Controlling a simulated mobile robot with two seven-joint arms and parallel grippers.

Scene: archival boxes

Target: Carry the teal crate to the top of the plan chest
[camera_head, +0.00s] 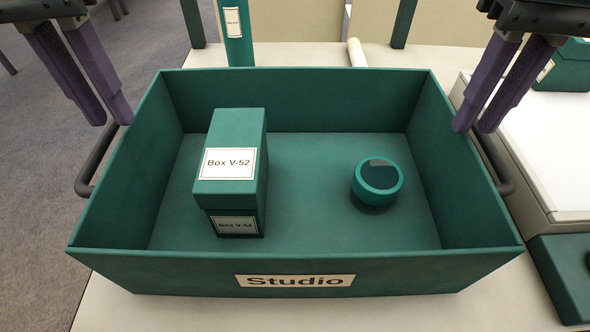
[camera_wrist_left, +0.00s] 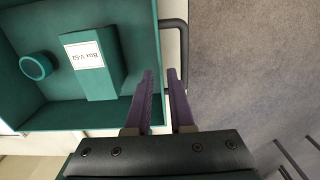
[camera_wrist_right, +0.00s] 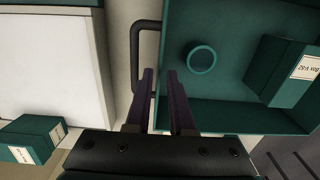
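The teal crate (camera_head: 300,262), labelled "Studio", stands upright on a pale table. It has a dark handle at each end, the left one (camera_head: 90,165) and the right one (camera_head: 497,165). I cannot identify the plan chest for certain.
A white-topped, grey-sided unit (camera_head: 555,165) lies close to the crate's right, with a teal box (camera_head: 568,68) at its back. Another teal item (camera_head: 565,275) is at the front right. A tall teal box (camera_head: 234,30) stands behind the crate. Grey floor (camera_head: 40,200) lies left.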

